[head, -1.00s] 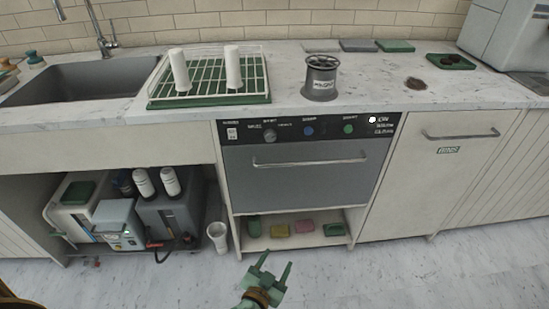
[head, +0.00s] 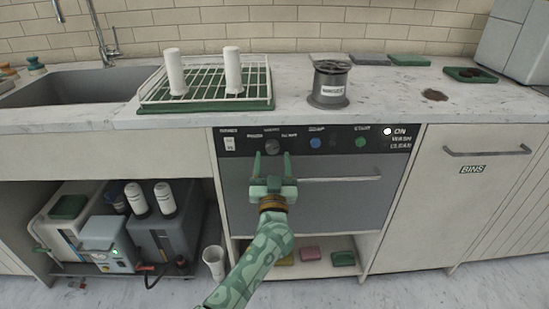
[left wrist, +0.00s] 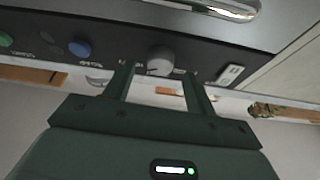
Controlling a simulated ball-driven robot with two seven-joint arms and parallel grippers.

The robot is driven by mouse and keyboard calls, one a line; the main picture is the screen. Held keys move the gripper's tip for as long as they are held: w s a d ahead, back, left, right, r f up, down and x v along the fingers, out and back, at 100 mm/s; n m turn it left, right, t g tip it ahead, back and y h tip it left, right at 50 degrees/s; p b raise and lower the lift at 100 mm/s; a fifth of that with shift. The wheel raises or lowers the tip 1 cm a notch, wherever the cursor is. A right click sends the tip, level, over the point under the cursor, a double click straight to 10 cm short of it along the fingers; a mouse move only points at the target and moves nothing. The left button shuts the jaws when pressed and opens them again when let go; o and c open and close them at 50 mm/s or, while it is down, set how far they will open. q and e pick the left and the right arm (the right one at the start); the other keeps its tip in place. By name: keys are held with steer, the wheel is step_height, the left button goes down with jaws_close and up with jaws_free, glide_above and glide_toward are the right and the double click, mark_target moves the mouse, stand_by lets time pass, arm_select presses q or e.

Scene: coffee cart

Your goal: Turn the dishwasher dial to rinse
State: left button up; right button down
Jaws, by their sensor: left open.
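The dishwasher (head: 240,210) is built in under the counter, with a dark control panel along its top. The grey dial (head: 272,146) sits on the left part of that panel; it also shows in the left wrist view (left wrist: 160,60). The small labels around the dial are too blurred to read surely. My left gripper (head: 272,158) is open in front of the panel, its two fingers pointing at the dial from just below. In the left wrist view the dial appears between the fingertips (left wrist: 158,75), with nothing gripped. My right gripper is not in view.
A blue button (head: 316,142) and a green button (head: 361,142) sit right of the dial, a white switch (head: 229,144) left of it. The door handle (head: 340,178) juts out beside my gripper. A dish rack (head: 205,104) and grey canister (head: 329,88) stand on the counter above.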

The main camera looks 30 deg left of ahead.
mark_target(272, 147)
arm_select(q)
steer(key=shift+x, duration=1.25)
steer(key=c, duration=1)
